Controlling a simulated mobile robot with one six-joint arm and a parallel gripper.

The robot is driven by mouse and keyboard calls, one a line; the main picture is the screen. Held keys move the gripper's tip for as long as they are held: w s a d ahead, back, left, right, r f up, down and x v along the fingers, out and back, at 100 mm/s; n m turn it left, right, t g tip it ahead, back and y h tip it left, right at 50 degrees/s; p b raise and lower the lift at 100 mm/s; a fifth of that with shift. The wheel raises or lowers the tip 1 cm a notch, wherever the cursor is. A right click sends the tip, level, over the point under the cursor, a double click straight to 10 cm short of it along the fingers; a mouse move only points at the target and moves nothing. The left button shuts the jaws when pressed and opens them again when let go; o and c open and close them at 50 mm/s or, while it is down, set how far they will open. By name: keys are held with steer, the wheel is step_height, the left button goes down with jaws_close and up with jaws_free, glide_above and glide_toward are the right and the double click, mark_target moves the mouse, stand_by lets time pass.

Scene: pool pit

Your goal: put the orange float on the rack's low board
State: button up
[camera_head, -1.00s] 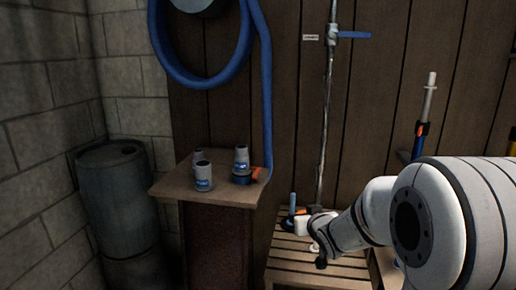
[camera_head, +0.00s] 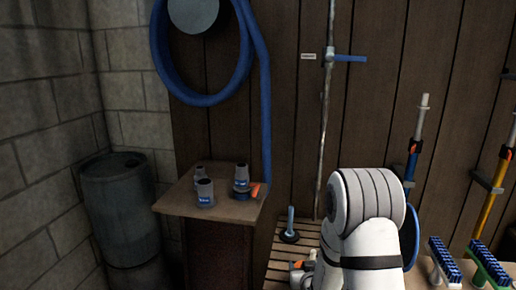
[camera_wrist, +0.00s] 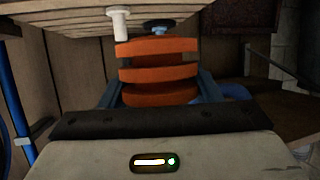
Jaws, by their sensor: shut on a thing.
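The orange float (camera_wrist: 158,72) is a banded orange body between the blue-grey fingers of my gripper (camera_wrist: 160,92) in the wrist view. My gripper is shut on it. In the head view a small bit of orange (camera_head: 298,265) shows at my gripper (camera_head: 303,272), mostly hidden by my arm. The rack's low slatted board (camera_head: 280,252) lies beside and behind it; it also shows along the top of the wrist view (camera_wrist: 65,14). I cannot tell whether the float touches the board.
A blue-handled thing with a dark round base (camera_head: 290,236) stands on the slatted board. A wooden stand (camera_head: 178,200) with grey cups is to the left, beside a grey barrel (camera_head: 122,205). Blue-bristled brushes (camera_head: 444,262) are at lower right. Poles hang on the wall.

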steer(key=shift+s+d+f+p, duration=0.15)
steer(key=shift+s+d+f, duration=0.1)
steer(key=shift+f, duration=0.15)
steer(key=shift+s+d+f+p, duration=0.1)
steer(key=shift+s+f+p, duration=0.1)
steer(key=shift+f, duration=0.2)
steer(key=shift+s+f, duration=0.1)
steer(key=shift+s, duration=0.25)
steer(key=v, duration=0.4)
steer(key=shift+s+r, duration=0.2)
steer(key=shift+s, duration=0.1)
